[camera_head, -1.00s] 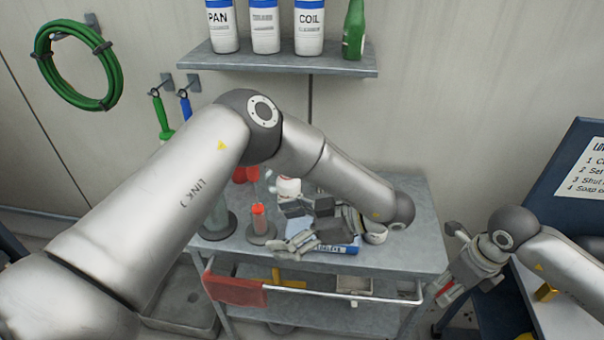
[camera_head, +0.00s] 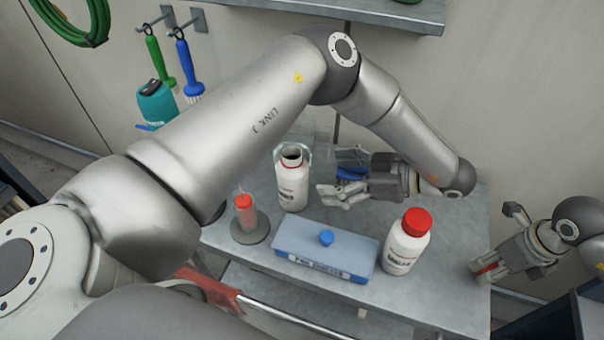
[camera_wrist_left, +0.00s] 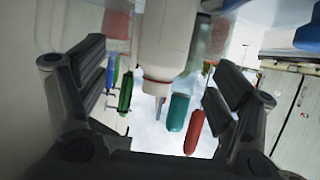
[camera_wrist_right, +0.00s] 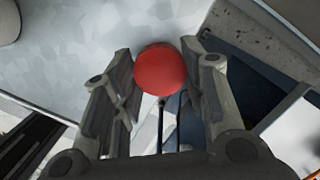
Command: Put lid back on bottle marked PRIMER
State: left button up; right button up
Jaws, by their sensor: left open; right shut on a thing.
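A white bottle (camera_head: 292,184) with an open, uncapped mouth stands upright at the back of the grey trolley top. Its label is too small to read. My left gripper (camera_head: 337,176) is open just right of it, fingers pointing towards it. In the left wrist view a white bottle body (camera_wrist_left: 164,40) shows between the open fingers (camera_wrist_left: 160,75), apparently not clamped. My right gripper (camera_head: 486,268) is beyond the trolley's right edge, shut on a red lid (camera_wrist_right: 160,70), seen round between its fingers. A second white bottle (camera_head: 405,248) wears a red cap.
A shelf (camera_head: 380,14) is above. A blue brush (camera_head: 184,65) hangs on the wall.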

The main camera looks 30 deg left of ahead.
aim_at(307, 178)
jog(key=shift+w, duration=0.1)
jog(key=shift+s+r, duration=0.15)
jog(key=shift+s, duration=0.1)
jog(key=shift+w, duration=0.1)
pick_arm(q)
jog(key=shift+x, duration=1.15)
jog(key=shift+s, duration=0.2)
jog(key=shift+s+a, duration=0.1)
jog(key=shift+a, duration=0.15)
pick_arm(e)
jog(key=shift+r, duration=0.1)
pick_arm(q)
jog(key=x, duration=0.5)
jog(key=shift+s+d+f+p, duration=0.1)
jog(key=shift+d+f+p, duration=0.05)
jog(key=shift+p, duration=0.25)
pick_arm(e)
jog(key=shift+a+r, duration=0.1)
jog(key=shift+r, duration=0.15)
pick_arm(q)
jog(key=shift+d, duration=0.15)
